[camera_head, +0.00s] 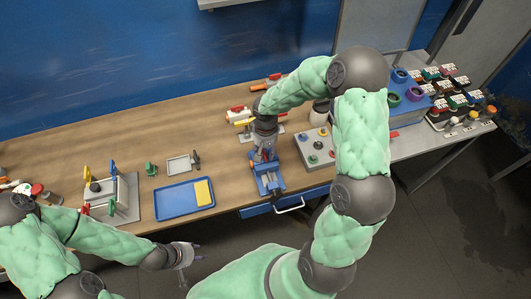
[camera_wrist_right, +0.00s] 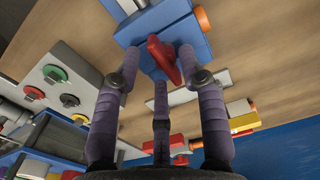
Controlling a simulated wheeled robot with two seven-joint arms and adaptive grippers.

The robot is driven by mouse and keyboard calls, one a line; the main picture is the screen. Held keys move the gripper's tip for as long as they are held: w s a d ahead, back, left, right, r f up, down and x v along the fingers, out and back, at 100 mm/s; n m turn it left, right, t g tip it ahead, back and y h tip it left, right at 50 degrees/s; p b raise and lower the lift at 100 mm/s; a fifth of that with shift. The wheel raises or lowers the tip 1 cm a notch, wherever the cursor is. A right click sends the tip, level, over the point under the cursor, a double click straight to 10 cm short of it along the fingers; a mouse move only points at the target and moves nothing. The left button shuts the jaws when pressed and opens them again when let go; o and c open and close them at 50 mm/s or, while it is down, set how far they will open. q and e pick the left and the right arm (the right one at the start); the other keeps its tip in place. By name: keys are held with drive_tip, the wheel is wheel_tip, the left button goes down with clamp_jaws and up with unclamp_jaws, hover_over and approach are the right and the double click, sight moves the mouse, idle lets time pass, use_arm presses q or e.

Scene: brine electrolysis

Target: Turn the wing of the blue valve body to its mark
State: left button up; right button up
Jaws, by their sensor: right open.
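The blue valve body (camera_wrist_right: 165,25) shows at the top of the right wrist view, with its red wing (camera_wrist_right: 165,60) standing out from it at a slant. In the head view the blue body (camera_head: 268,182) stands near the table's front edge, partly under my right gripper (camera_head: 265,155). My right gripper (camera_wrist_right: 160,75) is open, its purple fingers on either side of the red wing. I cannot tell whether they touch it. The wing's mark cannot be made out. My left gripper (camera_head: 190,260) is open and empty in front of the table, away from the valve.
A blue tray (camera_head: 175,206) with a yellow block (camera_head: 203,192) lies left of the valve. A grey box with coloured buttons (camera_head: 315,147) stands close on its right. A stand with coloured handles (camera_head: 108,196) is further left.

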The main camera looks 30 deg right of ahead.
drive_tip(key=shift+f, duration=0.8)
drive_tip(key=shift+c, duration=0.3)
clamp_jaws()
